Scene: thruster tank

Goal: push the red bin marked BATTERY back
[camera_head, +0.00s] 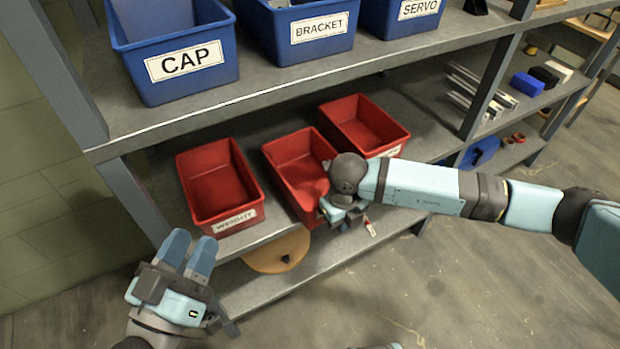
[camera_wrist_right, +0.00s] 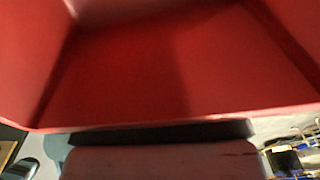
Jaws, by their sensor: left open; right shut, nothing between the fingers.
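Three red bins stand on the lower shelf. The middle red bin (camera_head: 292,162) has its front label hidden behind my right gripper (camera_head: 344,214), so I cannot read BATTERY on it. The right red bin (camera_head: 362,122) has its label mostly covered by my right arm. The left red bin (camera_head: 218,188) reads WEIGHT. My right gripper is shut and empty at the front of the middle bin; I cannot tell if it touches. The right wrist view shows a red bin's empty inside (camera_wrist_right: 165,65) and rim up close. My left gripper (camera_head: 189,248) is open and empty, left of the shelf front.
Blue bins marked CAP (camera_head: 178,55), BRACKET (camera_head: 312,32) and SERVO (camera_head: 400,15) stand on the shelf above. A round tan object (camera_head: 276,252) lies below the red bins. Blue, black and white blocks (camera_head: 527,84) lie farther right. The floor in front is clear.

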